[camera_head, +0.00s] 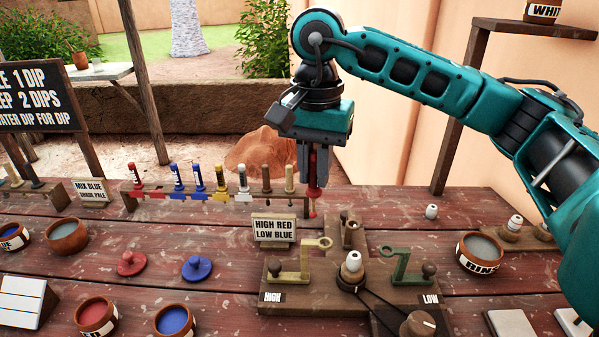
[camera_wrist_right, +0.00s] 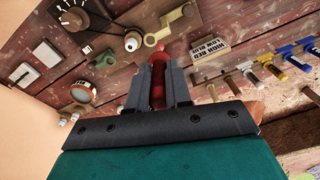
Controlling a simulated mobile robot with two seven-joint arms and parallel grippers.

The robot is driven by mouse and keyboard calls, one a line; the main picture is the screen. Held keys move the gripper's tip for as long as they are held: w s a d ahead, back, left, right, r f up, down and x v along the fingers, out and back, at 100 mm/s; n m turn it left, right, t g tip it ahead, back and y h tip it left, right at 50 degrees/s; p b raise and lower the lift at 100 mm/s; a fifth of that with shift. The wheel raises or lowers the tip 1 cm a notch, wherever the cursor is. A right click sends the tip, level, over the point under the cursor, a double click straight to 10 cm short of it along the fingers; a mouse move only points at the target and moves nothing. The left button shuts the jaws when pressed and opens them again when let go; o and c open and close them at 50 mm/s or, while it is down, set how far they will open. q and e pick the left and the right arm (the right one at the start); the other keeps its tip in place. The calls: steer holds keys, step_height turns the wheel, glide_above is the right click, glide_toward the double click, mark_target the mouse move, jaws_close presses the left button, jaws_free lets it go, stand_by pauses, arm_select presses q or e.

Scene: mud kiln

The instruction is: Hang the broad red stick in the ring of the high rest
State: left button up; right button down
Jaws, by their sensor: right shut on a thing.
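My right gripper (camera_head: 313,180) points down and is shut on a red stick (camera_head: 313,201), which hangs upright below the fingers. In the right wrist view the red stick (camera_wrist_right: 158,82) stands between the two fingers (camera_wrist_right: 158,88). The high rest (camera_head: 304,262), a yellow-olive post and arm with a ring (camera_head: 324,243), stands on the wooden block marked HIGH. The stick is held apart from the ring, above and behind it. The high rest also shows in the right wrist view (camera_wrist_right: 160,32). My left gripper is not in view.
The green low rest (camera_head: 401,264) stands to the right, with a white-topped spindle (camera_head: 351,268) between the rests. A sign (camera_head: 273,230) reads HIGH RED LOW BLUE. A rack (camera_head: 215,197) of brushes and sticks stands at back left. Colour bowls and lids lie in front left.

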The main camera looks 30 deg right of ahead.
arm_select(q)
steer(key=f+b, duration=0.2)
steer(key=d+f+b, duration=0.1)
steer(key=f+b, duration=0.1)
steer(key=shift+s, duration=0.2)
arm_select(e)
steer(key=f, duration=0.1)
steer(key=d+f, duration=0.1)
steer(key=f, duration=0.1)
steer(key=s+d+f, duration=0.1)
steer(key=f, duration=0.1)
steer(key=shift+f, duration=0.2)
arm_select(q)
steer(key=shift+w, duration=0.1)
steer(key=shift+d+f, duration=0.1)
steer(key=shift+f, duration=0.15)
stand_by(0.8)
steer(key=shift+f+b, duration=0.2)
steer(key=shift+b, duration=0.25)
arm_select(e)
steer(key=shift+f, duration=0.15)
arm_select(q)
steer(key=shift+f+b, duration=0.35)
arm_select(e)
steer(key=shift+f, duration=0.4)
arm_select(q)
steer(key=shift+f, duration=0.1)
arm_select(e)
steer(key=shift+f, duration=0.1)
